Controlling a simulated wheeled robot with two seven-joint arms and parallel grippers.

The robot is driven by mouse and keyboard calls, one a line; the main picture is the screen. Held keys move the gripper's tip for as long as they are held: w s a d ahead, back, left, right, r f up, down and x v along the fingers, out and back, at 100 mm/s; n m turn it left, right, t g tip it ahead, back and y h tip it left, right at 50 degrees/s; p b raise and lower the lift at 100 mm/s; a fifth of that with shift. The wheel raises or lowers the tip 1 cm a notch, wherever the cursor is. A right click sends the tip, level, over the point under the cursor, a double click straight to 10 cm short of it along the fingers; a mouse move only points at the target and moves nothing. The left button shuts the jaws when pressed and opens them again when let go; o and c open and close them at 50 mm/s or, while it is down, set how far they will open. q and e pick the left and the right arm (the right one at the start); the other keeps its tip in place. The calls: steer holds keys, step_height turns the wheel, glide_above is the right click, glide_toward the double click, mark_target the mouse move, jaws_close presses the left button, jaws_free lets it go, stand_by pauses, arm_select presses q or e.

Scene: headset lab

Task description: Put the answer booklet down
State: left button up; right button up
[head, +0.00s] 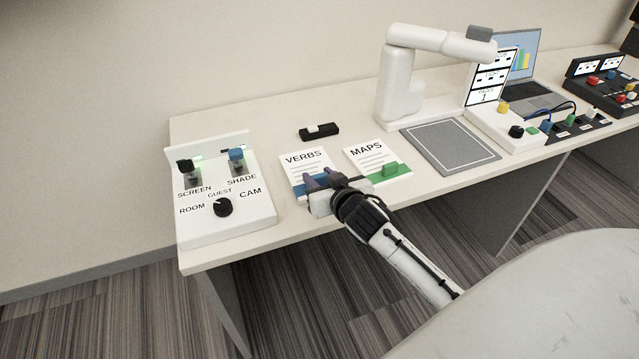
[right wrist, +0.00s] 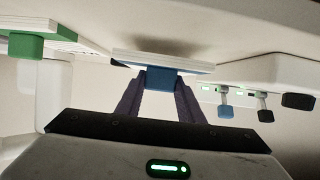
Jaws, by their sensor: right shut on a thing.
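The VERBS booklet (head: 303,169), white with a blue strip and tab, is near the table's front edge, roughly level. My right gripper (head: 322,184) is shut on its blue tab from the front. In the right wrist view, the gripper's fingers (right wrist: 160,82) close on both sides of the blue tab, with the booklet's white edge (right wrist: 140,59) behind. Whether the booklet touches the table or hovers just above it, I cannot tell. The MAPS booklet (head: 367,160), with a green strip and tab, lies just right of it. My left gripper is not in view.
A white control box (head: 240,213) with switches and a knob stands to the left. A small black device (head: 319,132) lies behind the booklets. A grey mat (head: 450,144) and a white arm-shaped stand (head: 400,85) are to the right. Bare tabletop (head: 250,135) lies behind the VERBS booklet.

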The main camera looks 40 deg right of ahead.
steer(key=shift+f, duration=0.85)
steer(key=shift+f, duration=0.1)
steer(key=o, duration=1.1)
steer(key=shift+s+a+r, duration=0.1)
steer(key=shift+s+r, duration=0.05)
steer(key=shift+r, duration=0.05)
steer(key=v, duration=1.1)
steer(key=s+a+f+n+g+y, duration=0.4)
steer(key=s+a+f+y, duration=0.1)
steer(key=s+a+f, duration=1.1)
step_height(320, 180, down, 4)
steer(key=shift+s+f+n+p, duration=0.1)
steer(key=shift+s+n+p, duration=0.2)
steer(key=shift+s, duration=0.8)
